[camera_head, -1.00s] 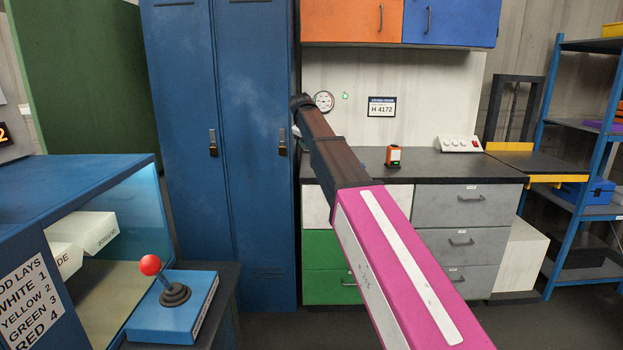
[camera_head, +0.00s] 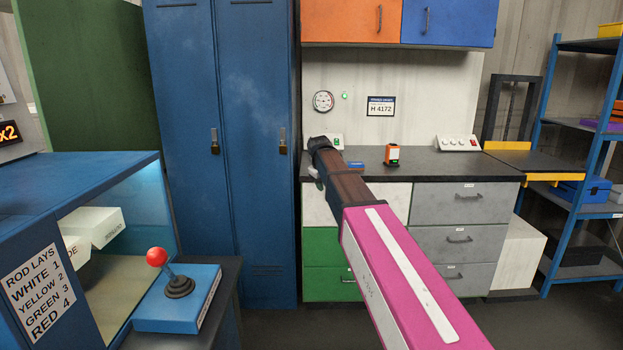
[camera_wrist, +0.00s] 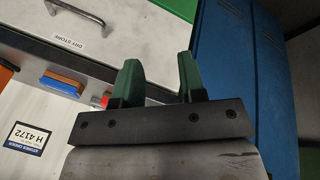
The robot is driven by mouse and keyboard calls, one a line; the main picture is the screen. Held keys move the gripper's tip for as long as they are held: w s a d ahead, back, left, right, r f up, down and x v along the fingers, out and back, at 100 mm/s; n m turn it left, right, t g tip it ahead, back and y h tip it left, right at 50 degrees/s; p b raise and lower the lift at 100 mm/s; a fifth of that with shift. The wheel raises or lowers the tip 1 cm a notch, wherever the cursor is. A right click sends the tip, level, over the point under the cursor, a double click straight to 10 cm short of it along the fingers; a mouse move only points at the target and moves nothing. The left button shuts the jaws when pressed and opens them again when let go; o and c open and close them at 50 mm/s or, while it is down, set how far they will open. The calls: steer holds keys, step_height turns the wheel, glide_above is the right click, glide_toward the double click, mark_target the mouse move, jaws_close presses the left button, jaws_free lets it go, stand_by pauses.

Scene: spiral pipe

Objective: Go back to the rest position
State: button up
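My gripper (camera_wrist: 160,78) shows in the wrist view with two dark green fingers standing apart. The gap between them is empty, so it is open. Behind the fingers are a white drawer front (camera_wrist: 90,50) labelled DRY STORE and part of a blue locker (camera_wrist: 240,60). In the head view my pink and dark arm reaches from the lower right up toward the counter, ending in front of the white drawer beside the lockers. The fingers are too small and partly hidden to make out clearly there.
Blue lockers (camera_head: 225,150) stand left of the counter (camera_head: 440,165). An orange device (camera_head: 392,155) and a white switch box (camera_head: 458,143) are on it. A red-knobbed joystick (camera_head: 158,257) is at lower left, beside a blue cabinet (camera_head: 80,180). Blue shelves (camera_head: 548,120) stand right.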

steer(key=s+d+f+m+g, duration=0.1)
steer(key=s+d+f, duration=0.3)
steer(key=s+f, duration=0.6)
steer(key=s+d+f+m+g+y, duration=0.1)
steer(key=s+d+f+m, duration=0.2)
steer(key=s+f, duration=0.7)
steer(key=s+d+f+m+g, duration=0.1)
steer(key=s+d+f+m, duration=0.1)
steer(key=s+d+f, duration=0.5)
steer(key=s+f, duration=0.3)
steer(key=s, duration=0.2)
steer(key=shift+s+f+m+g+y, duration=0.3)
steer(key=shift+s+f+m+g, duration=0.05)
steer(key=shift+m+g, duration=0.05)
